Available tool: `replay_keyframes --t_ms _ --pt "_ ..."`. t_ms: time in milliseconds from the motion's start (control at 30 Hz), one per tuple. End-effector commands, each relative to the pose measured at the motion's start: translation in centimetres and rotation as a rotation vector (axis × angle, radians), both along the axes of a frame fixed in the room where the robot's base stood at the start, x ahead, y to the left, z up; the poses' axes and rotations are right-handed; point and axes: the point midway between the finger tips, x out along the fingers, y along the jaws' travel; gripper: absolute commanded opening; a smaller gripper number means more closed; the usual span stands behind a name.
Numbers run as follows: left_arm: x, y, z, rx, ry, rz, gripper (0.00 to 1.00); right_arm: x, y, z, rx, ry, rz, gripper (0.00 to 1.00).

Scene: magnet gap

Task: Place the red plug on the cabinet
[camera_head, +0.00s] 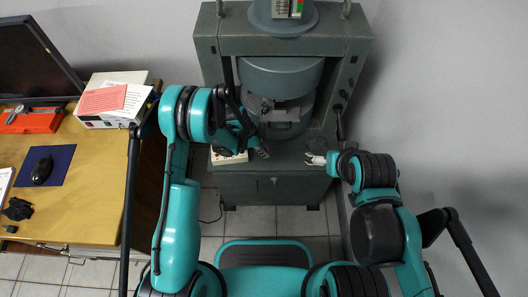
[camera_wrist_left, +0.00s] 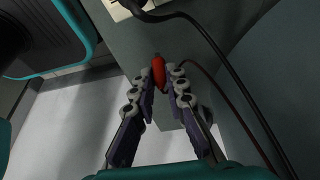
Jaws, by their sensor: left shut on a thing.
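The red plug (camera_wrist_left: 158,74) is between the fingertips of my left gripper (camera_wrist_left: 160,80) in the left wrist view, with a thin reddish lead running off to the right. The gripper is shut on it. In the head view my left gripper (camera_head: 261,147) is over the left part of the cabinet top, below the magnet; the plug cannot be made out there. The grey-green cabinet (camera_head: 275,188) stands under the magnet, and a grey-green surface (camera_wrist_left: 135,32) lies behind the plug in the wrist view. My right gripper (camera_head: 318,158) is at the cabinet's right edge; its fingers are unclear.
The large magnet (camera_head: 281,78) in its frame rises behind the cabinet top. A white box (camera_head: 228,157) is beside my left gripper. A thick black cable (camera_wrist_left: 212,42) crosses the wrist view. A wooden desk (camera_head: 95,185) with a monitor and instruments stands at left.

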Motion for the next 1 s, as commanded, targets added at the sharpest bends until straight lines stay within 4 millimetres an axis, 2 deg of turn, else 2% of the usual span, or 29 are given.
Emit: replay_keyframes --t_ms 267,300,333,367,733,867,1000 --pt "0.0 0.0 -0.2 0.0 0.0 0.0 0.0 0.0 0.0 0.2 0.0 0.0 0.0 0.93" --pt "0.0 0.0 -0.1 0.0 0.0 0.0 0.24 0.0 0.0 0.2 0.0 0.0 0.0 0.93" --pt "0.0 0.0 -0.1 0.0 0.0 0.0 0.31 0.0 0.0 0.2 0.0 0.0 0.0 0.93" --pt "0.0 0.0 -0.1 0.0 0.0 0.0 0.34 0.0 0.0 0.2 0.0 0.0 0.0 0.93" --pt "0.0 0.1 0.5 0.0 0.0 0.001 0.34 0.0 0.0 0.3 0.0 0.0 0.0 0.93" --pt "0.0 0.9 2.5 0.0 0.001 0.003 0.34 0.0 0.0 1.3 0.0 0.0 0.0 0.93" --pt "0.0 2.1 5.6 0.0 0.001 0.002 0.34 0.0 0.0 2.6 0.0 0.0 0.0 0.93"
